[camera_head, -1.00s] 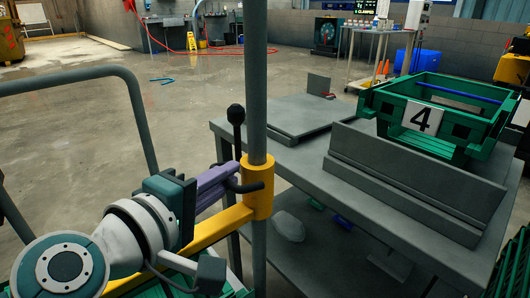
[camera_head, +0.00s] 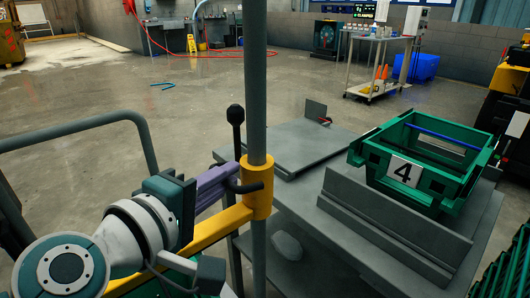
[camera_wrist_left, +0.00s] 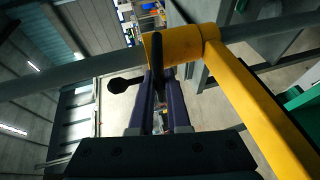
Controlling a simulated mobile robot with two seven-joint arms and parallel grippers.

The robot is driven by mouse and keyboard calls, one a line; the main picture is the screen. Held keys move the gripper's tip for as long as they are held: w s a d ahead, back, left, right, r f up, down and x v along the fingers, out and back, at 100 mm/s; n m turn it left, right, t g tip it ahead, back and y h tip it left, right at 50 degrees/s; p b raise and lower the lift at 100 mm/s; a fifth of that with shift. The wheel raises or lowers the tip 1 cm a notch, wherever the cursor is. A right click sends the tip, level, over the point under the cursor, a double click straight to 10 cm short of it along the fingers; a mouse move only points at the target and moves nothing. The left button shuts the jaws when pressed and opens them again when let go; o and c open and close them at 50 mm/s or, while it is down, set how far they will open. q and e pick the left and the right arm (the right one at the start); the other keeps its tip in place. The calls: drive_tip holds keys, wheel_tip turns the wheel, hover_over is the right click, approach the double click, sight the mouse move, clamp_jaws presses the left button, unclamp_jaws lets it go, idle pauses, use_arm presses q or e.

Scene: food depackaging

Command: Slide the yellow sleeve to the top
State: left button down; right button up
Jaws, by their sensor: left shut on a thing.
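The yellow sleeve (camera_head: 258,188) is around the upright grey pole (camera_head: 256,80), with bare pole above and below it. A yellow arm (camera_head: 215,232) runs from it toward the lower left. A dark grey handle (camera_head: 244,188) sticks out of the sleeve's left side. My left gripper (camera_head: 226,180), with purple fingers, is shut on this handle from the left. In the left wrist view the fingers (camera_wrist_left: 160,92) close around the handle, with the sleeve (camera_wrist_left: 176,45) just beyond. The exact contact is partly hidden. My right gripper is in neither view.
A black-knobbed lever (camera_head: 236,116) stands just left of the pole. A grey table (camera_head: 300,205) with a green crate marked 4 (camera_head: 447,177) stands to the right. A grey rail (camera_head: 75,125) curves at the left. Open floor (camera_head: 90,90) lies behind.

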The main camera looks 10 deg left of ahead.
use_arm(q)
wheel_tip(320, 180, up, 30)
drive_tip(key=p, duration=2.7)
drive_tip(key=shift+r, duration=0.2)
drive_tip(key=shift+w, duration=0.1)
drive_tip(key=c, duration=1)
unclamp_jaws()
drive_tip(key=shift+o, duration=0.6)
drive_tip(key=shift+f, duration=0.15)
drive_tip(key=b+v, duration=0.1)
drive_tip(key=v, duration=0.9)
